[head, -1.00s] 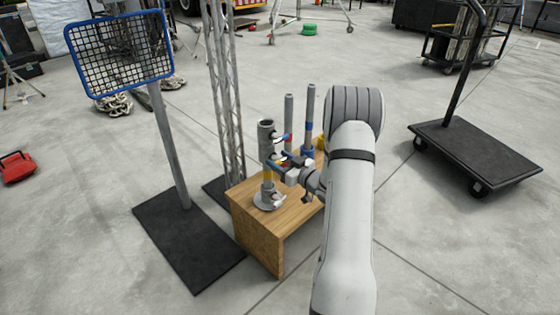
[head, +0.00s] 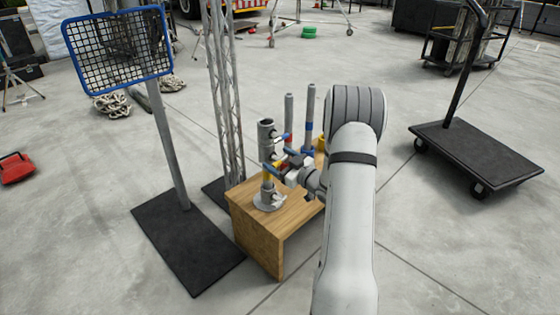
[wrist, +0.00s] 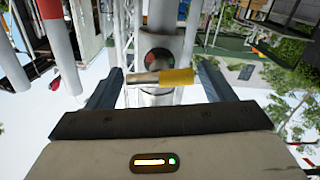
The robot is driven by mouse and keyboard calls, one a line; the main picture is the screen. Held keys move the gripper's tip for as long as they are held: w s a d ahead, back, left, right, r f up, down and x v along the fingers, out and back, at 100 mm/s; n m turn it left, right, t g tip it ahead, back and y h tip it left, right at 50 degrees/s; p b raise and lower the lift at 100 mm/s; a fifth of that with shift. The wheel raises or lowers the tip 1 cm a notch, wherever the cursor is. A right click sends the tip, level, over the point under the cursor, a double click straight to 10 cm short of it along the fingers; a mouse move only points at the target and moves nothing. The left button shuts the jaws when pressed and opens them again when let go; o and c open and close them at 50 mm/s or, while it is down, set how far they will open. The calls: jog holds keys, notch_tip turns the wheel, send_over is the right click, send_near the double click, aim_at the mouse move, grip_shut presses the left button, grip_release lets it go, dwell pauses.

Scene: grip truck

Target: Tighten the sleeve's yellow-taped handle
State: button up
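The sleeve (head: 266,138) is a grey upright tube on a round flange on the wooden box, with several small handles on its side. In the wrist view its tube (wrist: 160,20) runs up the middle. The yellow-taped handle (wrist: 176,77) lies crosswise there, its bare metal end to the left. My gripper (wrist: 160,88) is open, one finger on each side of the handle. Narrow gaps seem to show at both ends; contact is hard to tell. In the head view my gripper (head: 274,161) is at the sleeve's lower half and partly hides it.
The wooden box (head: 258,240) carries the sleeve and two more grey posts (head: 310,115) behind it, close to my arm. A truss tower (head: 226,95) stands behind left. A blue-framed mesh panel (head: 118,50) on a black base is farther left. A black cart (head: 475,160) is at right.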

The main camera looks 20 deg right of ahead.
jog(key=shift+s, duration=0.1)
jog(key=p+v, duration=0.2)
jog(key=v, duration=0.5)
jog(key=shift+s+d, duration=0.15)
jog(key=shift+s, duration=0.15)
jog(key=a+r+m+g+h+p, duration=0.2)
jog(key=a+r+g+h+p, duration=0.15)
jog(key=r+p, duration=0.75)
jog(key=a+r+m+g+h+p, duration=0.15)
jog(key=r+h+p, duration=0.35)
jog(key=r, duration=1)
jog(key=s+a+r+g+p, duration=0.3)
jog(key=s+a+r+p, duration=0.2)
jog(key=s, duration=0.4)
jog(key=s+a+r+m+g+y+p, duration=0.1)
jog(key=s+a+r+g+p, duration=0.2)
jog(key=s+a+r+p, duration=0.3)
jog(key=s+a+r+m+g+y+p, duration=0.1)
jog(key=s+a+r+g+p, duration=0.2)
jog(key=s+r, duration=0.7)
jog(key=s+a+p, duration=0.2)
jog(key=p, duration=0.1)
jog(key=shift+s+a+p, duration=0.25)
jog(key=shift+s+p, duration=0.05)
jog(key=shift+p, duration=0.1)
jog(key=shift+r+m, duration=0.1)
jog(key=shift+m, duration=0.15)
